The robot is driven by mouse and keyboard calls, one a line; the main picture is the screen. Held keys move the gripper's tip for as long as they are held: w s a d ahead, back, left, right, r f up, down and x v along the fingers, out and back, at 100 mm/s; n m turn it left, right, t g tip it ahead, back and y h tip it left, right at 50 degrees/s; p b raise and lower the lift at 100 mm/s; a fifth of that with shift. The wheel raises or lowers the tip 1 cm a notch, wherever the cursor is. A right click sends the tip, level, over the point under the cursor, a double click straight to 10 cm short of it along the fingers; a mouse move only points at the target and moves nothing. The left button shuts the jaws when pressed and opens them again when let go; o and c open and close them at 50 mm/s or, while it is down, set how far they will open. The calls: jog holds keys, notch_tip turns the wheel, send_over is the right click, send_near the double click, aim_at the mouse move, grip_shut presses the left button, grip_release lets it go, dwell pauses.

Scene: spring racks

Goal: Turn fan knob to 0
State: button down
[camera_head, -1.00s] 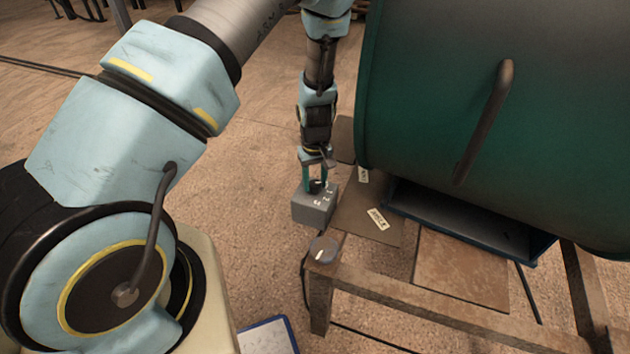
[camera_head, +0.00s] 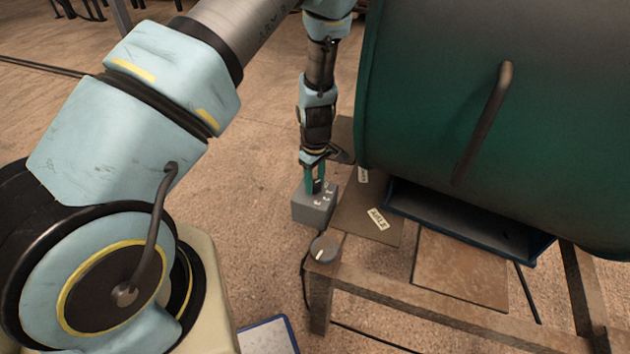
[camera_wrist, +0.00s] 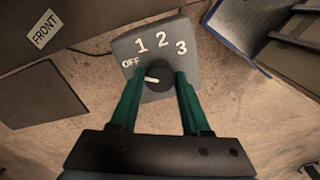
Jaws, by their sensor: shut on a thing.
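The fan knob (camera_wrist: 159,75) is a dark round knob with a white pointer line, set on a grey control box (camera_head: 314,210). In the wrist view the box face (camera_wrist: 127,48) carries the white marks OFF, 1, 2 and 3. The pointer lies to the left, close to OFF and angled slightly below it. My gripper (camera_wrist: 156,82) is shut on the knob, with one green finger on each side of it. In the head view my gripper (camera_head: 315,188) points down onto the box top, and its fingers partly hide the knob.
A large green drum (camera_head: 430,110) stands on a wooden frame (camera_head: 375,283) to the right. A second small dial (camera_head: 324,249) sits on the frame corner. A blue-edged tray (camera_head: 470,225) lies under the drum. A brown board (camera_head: 385,215) with labels is beside the box.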

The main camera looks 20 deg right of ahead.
aim_at(315, 183)
jog(key=shift+c, duration=1.8)
grip_release()
notch_tip(315, 183, up, 11)
jog(key=b, duration=0.1)
jog(key=shift+b, duration=0.3)
jog(key=shift+f, duration=0.1)
jog(key=s+a+r+m, duration=0.1)
jog(key=a+r+m, duration=0.1)
jog(key=a+r, duration=0.3)
jog(key=s+a+r+m+t, duration=0.1)
jog(key=a+r, duration=0.5)
jog(key=a, duration=0.8)
jog(key=s+a+r+m, duration=0.1)
jog(key=a+r+m, duration=0.1)
jog(key=a+r, duration=0.4)
jog(key=a, duration=0.4)
jog(key=shift+s+m+t, duration=0.3)
jog(key=shift+s+m, duration=0.05)
jog(key=shift+m, duration=0.05)
jog(key=shift+s+a+r, duration=0.1)
jog(key=shift+s+a, duration=0.15)
jog(key=shift+a, duration=0.25)
jog(key=shift+c, duration=0.3)
